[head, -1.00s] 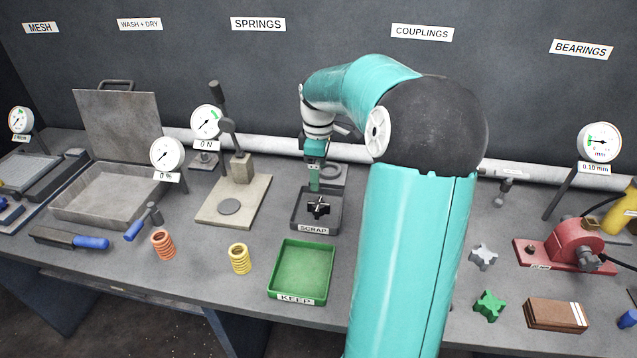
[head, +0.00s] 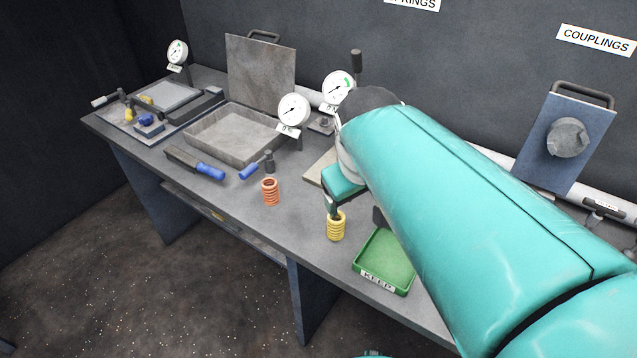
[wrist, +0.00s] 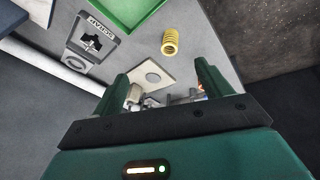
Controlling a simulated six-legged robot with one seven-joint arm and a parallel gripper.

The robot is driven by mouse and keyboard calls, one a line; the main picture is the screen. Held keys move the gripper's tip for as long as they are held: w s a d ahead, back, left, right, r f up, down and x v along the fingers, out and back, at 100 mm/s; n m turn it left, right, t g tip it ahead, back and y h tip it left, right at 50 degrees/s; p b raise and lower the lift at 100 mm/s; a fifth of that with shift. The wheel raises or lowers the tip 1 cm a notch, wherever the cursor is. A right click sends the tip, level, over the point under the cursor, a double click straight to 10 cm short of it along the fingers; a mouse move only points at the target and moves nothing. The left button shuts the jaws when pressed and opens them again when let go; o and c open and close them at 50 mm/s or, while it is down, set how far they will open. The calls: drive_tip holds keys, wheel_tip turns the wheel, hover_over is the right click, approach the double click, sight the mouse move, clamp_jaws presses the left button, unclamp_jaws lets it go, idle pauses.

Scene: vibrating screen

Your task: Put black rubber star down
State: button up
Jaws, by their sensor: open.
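The black rubber star (wrist: 92,43) lies in the dark tray labelled SCRAP (wrist: 102,27) in the wrist view. In the head view, my arm hides the star. My gripper (wrist: 163,78) is open, with two green fingers apart and nothing between them. In the head view my gripper (head: 333,205) hangs close to the yellow spring (head: 336,227), to the left of the green KEEP tray (head: 385,284). The gripper is clear of the star.
An orange spring (head: 270,192) stands to the left on the bench.

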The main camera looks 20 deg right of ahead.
drive_tip(key=s+a+f+m+t+y, duration=0.1)
drive_tip(key=s+a+m, duration=0.1)
drive_tip(key=s+a, duration=0.3)
drive_tip(key=shift+s+t+y, duration=0.4)
drive_tip(key=shift+s, duration=0.05)
